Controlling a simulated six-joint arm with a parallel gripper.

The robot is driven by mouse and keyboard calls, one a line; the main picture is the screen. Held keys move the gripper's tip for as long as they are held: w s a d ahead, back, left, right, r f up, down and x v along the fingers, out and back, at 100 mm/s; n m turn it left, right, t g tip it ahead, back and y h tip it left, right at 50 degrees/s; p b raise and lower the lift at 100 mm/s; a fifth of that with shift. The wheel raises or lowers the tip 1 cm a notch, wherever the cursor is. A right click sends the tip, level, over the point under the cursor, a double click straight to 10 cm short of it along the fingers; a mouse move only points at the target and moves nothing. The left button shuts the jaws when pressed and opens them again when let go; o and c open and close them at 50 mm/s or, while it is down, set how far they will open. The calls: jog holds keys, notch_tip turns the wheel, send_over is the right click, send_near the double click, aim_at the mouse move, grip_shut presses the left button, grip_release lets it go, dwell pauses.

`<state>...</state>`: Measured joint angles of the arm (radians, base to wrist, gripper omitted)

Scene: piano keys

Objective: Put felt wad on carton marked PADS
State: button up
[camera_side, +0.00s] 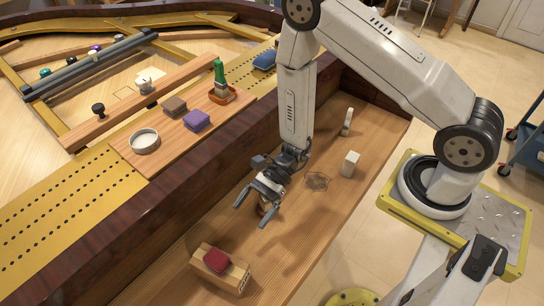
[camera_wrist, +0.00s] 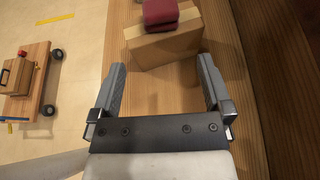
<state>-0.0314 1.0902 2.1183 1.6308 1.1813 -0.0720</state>
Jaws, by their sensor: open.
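A dark red, soft-looking piece, apparently the felt wad (camera_side: 217,260), rests on top of a tan carton (camera_side: 208,277) on the wooden ledge at the lower middle of the side view. The wad (camera_wrist: 160,12) and carton (camera_wrist: 165,47) also show at the top of the wrist view, the wad cut off by the edge. Dark lettering on the carton's end is too small to read. My gripper (camera_side: 254,210) is open, above the ledge and behind the carton, apart from both. In the wrist view, no object lies between my fingers (camera_wrist: 163,90).
Beyond a dark wooden rail, a board holds a white dish (camera_side: 144,141), brown block (camera_side: 174,106), purple block (camera_side: 196,120) and green bottle (camera_side: 220,77).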

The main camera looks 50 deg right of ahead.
dwell(0.4)
jog(key=s+d+r+n+t+h, duration=0.1)
jog(key=d+r+n+t+h, duration=0.1)
jog(key=d+r+n+h, duration=1.1)
jog(key=d+r+n, duration=0.3)
jog(key=d+n, duration=0.1)
jog(key=n, duration=0.1)
jog(key=shift+s+d+r+t, duration=0.15)
jog(key=shift+s+r+t, duration=0.15)
jog(key=shift+s, duration=0.1)
